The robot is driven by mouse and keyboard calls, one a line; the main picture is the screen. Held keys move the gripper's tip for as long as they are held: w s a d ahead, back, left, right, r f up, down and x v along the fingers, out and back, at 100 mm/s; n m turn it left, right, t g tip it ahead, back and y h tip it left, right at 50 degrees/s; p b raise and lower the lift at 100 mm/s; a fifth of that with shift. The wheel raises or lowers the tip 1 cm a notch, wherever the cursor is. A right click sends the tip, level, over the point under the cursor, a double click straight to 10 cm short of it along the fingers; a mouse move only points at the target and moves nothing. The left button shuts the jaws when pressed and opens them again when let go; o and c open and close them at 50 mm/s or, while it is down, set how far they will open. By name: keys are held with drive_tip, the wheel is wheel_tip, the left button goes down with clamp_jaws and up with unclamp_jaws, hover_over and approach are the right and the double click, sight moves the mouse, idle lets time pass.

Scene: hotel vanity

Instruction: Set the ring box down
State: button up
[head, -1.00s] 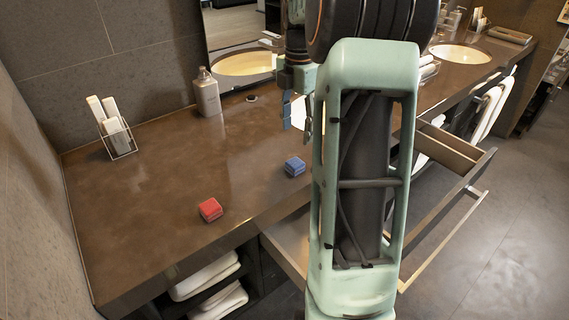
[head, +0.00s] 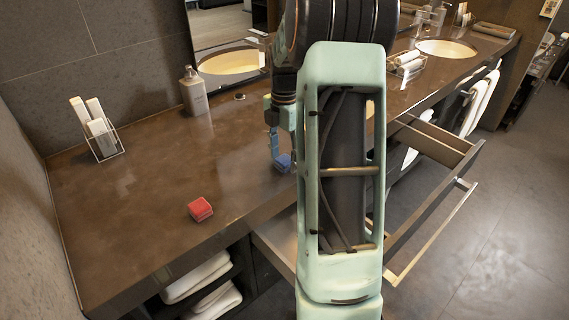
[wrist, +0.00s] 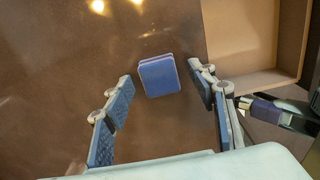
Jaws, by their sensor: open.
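A small blue box (head: 283,162) sits on the brown counter (head: 150,185) near its front edge; it fits a ring box. A similar red box (head: 201,209) lies on the counter to its left. My gripper (head: 277,150) points down at the blue box, and my arm hides part of it in the head view. In the wrist view my gripper (wrist: 161,84) is open, with one finger on each side of the blue box (wrist: 158,76). Gaps show between the box and both fingers, so nothing is held. The red box is not in the wrist view.
An open drawer (head: 436,142) juts from the counter front at right; its inside corner shows in the wrist view (wrist: 268,78). A soap bottle (head: 194,92) and a wire holder (head: 104,141) stand toward the back. The left counter is mostly clear.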

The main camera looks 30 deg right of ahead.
drive_tip(key=c, duration=1.2)
drive_tip(key=shift+r, duration=0.1)
drive_tip(key=shift+c, duration=0.2)
